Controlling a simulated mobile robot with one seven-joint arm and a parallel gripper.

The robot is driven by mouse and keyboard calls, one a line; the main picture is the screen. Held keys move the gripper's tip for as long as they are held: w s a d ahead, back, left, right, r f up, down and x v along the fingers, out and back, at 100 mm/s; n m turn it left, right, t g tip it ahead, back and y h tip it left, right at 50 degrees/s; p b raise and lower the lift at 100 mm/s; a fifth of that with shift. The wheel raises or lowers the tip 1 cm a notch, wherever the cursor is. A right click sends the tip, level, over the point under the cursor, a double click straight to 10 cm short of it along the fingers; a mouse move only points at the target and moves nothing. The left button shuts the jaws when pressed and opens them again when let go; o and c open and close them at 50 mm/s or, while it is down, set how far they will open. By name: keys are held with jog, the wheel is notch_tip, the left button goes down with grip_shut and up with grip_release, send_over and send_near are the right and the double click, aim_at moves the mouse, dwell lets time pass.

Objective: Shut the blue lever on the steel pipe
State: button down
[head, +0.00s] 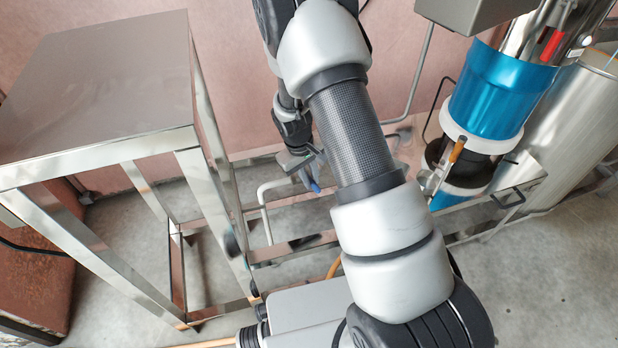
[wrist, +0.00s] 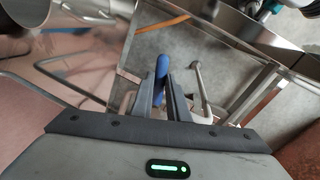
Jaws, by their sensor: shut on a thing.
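The blue lever (wrist: 162,72) stands between the two fingers of my gripper (wrist: 165,95) in the wrist view, and the fingers are shut on it. In the head view the blue lever (head: 314,186) shows as a small blue tip below my gripper (head: 304,168), partly hidden by my arm. The pale steel pipe (head: 265,195) bends down to the left of the lever in the head view. It also shows in the wrist view (wrist: 199,80), to the right of the fingers. The joint between lever and pipe is hidden.
A steel table (head: 95,75) stands at the left. A blue and white cylinder (head: 500,95) with steel parts stands at the right. A low steel frame (head: 290,250) runs beneath my arm, and an orange hose (wrist: 165,27) lies on the floor. Bare floor (head: 560,270) is at the lower right.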

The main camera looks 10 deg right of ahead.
jog(key=shift+s+a+m+g, duration=0.15)
jog(key=shift+a+m, duration=0.35)
jog(key=shift+m, duration=0.3)
jog(key=shift+w+a+m+g, duration=0.15)
jog(key=shift+a+m, duration=0.3)
jog(key=shift+m, duration=0.35)
jog(key=shift+s, duration=0.1)
jog(key=c, duration=1.7)
grip_release()
jog(key=shift+a, duration=0.1)
jog(key=shift+r, duration=0.15)
jog(key=a+r+p, duration=0.1)
jog(key=r, duration=0.4)
jog(key=a+r+p, duration=0.1)
jog(key=r, duration=0.5)
jog(key=a+r+p, duration=0.1)
jog(key=r+p, duration=0.1)
jog(key=r, duration=0.4)
jog(key=shift+s+a, duration=0.1)
jog(key=shift+a, duration=0.05)
